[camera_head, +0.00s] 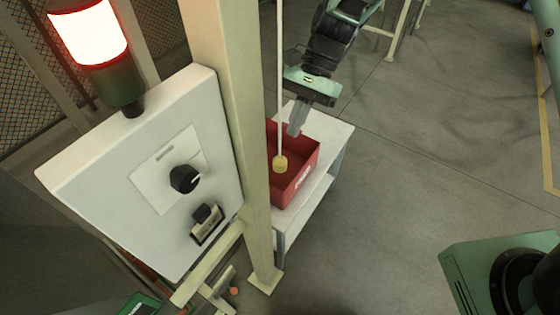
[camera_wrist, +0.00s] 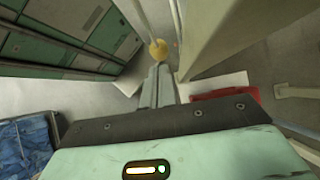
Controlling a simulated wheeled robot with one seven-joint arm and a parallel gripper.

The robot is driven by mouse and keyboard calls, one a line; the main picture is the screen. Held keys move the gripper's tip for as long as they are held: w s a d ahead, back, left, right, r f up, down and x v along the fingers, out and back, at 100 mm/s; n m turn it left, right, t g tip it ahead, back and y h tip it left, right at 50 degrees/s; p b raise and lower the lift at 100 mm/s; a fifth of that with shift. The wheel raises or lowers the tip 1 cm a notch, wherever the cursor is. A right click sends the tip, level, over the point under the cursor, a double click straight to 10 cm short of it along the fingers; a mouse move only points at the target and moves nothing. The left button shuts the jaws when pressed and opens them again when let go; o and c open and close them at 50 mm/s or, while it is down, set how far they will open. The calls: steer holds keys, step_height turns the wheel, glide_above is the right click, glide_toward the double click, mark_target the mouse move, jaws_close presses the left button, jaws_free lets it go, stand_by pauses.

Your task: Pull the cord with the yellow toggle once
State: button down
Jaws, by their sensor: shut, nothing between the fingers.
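A pale cord (camera_head: 279,85) hangs down with a yellow toggle (camera_head: 280,164) at its lower end. In the head view the toggle shows in front of a red bin. In the wrist view the toggle (camera_wrist: 158,50) is just beyond my fingertips, with the cord (camera_wrist: 142,18) running up to the top edge. My gripper (camera_head: 294,130) is shut and empty, pointing down, a little above and right of the toggle in the head view. My fingers also show in the wrist view (camera_wrist: 157,72). I cannot tell whether they touch the toggle; it is not between them.
A cream post (camera_head: 232,120) stands left of the cord, with a white control panel (camera_head: 120,200) bearing a black knob (camera_head: 185,179). A lit red lamp (camera_head: 90,35) is above it. The red bin (camera_head: 300,160) sits on a white table (camera_head: 335,135).

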mark_target(286, 160)
steer(key=shift+b+x, duration=0.45)
steer(key=shift+x, duration=2.55)
steer(key=shift+f+b, duration=1.45)
steer(key=shift+f, duration=0.7)
steer(key=shift+r, duration=0.1)
steer(key=shift+w+d+r+p, duration=0.2)
steer(key=shift+w+d+p, duration=0.1)
steer(key=shift+w+d, duration=0.25)
steer(key=shift+w+d+r+p, duration=0.3)
steer(key=shift+w+d, duration=0.1)
steer(key=shift+w, duration=0.2)
